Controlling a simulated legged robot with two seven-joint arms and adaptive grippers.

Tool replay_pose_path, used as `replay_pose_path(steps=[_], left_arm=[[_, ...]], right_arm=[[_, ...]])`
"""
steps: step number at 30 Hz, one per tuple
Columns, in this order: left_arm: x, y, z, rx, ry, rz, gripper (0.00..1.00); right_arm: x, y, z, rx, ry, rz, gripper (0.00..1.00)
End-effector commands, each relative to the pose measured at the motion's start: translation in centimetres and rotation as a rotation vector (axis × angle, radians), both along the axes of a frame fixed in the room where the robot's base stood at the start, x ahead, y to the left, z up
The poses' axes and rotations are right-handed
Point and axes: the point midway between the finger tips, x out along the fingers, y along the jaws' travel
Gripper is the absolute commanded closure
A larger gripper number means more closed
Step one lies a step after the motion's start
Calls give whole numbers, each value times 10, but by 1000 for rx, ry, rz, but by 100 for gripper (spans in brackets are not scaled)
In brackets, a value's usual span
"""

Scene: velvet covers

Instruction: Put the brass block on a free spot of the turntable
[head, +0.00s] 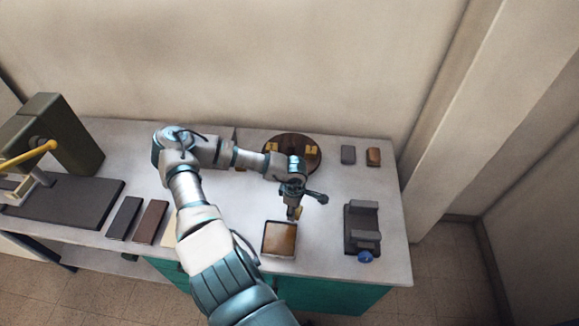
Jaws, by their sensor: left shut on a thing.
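The turntable (292,139) is a dark brown disc at the back of the bench. Two small yellow blocks show on it, one at the left (271,147) and one at the right (311,149); my arm covers part of the disc. My left gripper (294,211) points down in front of the turntable, at the far edge of a square brown tray (265,251). It is shut on the small brass block (298,212), which is mostly hidden by the fingers. Whether the block touches the tray is too small to tell. My right gripper is out of view.
A grey block (348,154) and a brown block (373,157) lie right of the turntable. A dark fixture with a blue knob (365,257) stands at the right. Two flat dark slabs (125,217) and a green machine (62,130) are at the left.

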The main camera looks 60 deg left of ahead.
Motion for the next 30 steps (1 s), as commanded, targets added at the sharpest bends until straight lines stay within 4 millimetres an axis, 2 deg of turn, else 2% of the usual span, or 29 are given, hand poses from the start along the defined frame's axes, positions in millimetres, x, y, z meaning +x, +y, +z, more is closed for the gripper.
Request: replay_pose_path(steps=[1, 3, 7, 11, 14, 17, 22, 30], left_arm=[[-1, 16, 9, 11, 2, 61, 100], [0, 30, 19, 8, 1, 134, 100], [5, 45, 33, 4, -2, 219, 100], [12, 57, 36, -2, -2, 254, 100], [22, 76, 34, -5, -4, 262, 100], [38, 100, 28, -8, -4, 264, 100], [52, 123, 22, -8, 1, 259, 100], [67, 140, 23, -7, -6, 255, 100]], right_arm=[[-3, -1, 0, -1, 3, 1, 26], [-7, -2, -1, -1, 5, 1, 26], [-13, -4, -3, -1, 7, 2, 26], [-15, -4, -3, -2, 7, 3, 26], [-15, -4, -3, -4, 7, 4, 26], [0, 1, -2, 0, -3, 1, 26], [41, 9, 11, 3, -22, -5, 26], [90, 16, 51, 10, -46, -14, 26]])
